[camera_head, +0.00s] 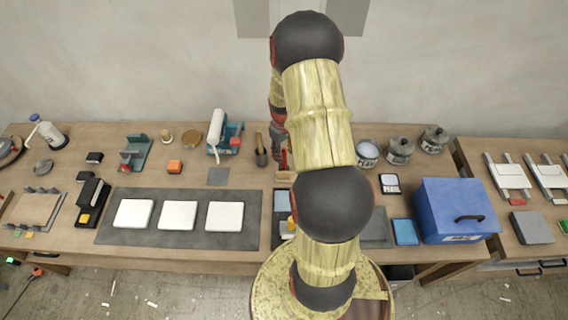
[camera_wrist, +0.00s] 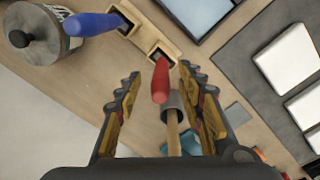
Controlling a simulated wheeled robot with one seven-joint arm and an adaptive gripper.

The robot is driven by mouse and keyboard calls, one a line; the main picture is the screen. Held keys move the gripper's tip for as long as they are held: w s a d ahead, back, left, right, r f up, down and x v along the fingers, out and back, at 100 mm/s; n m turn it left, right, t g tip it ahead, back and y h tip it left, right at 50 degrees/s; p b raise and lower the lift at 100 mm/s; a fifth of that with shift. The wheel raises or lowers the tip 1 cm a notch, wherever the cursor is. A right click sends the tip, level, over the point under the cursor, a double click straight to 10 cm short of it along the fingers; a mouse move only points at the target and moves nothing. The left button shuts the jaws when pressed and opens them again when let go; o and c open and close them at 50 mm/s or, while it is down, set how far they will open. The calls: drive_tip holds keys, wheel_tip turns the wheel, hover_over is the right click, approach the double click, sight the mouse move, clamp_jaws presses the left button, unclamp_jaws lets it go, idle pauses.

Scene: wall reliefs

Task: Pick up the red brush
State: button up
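The red brush shows in the wrist view as a red handle (camera_wrist: 160,82) rising from a wooden holder (camera_wrist: 158,46). Its lower part is hidden in the holder. My gripper (camera_wrist: 159,73) is open, with one finger on each side of the red handle and a gap to both. A blue-handled tool (camera_wrist: 92,24) stands in a like wooden holder to the left. In the head view my arm hides most of this spot.
A lidded metal pot (camera_wrist: 38,38) is at the upper left. In the head view, a dark mat (camera_head: 255,205) with white tiles and a blue box (camera_head: 455,205) share the table.

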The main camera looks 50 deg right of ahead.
clamp_jaws()
idle(0.5)
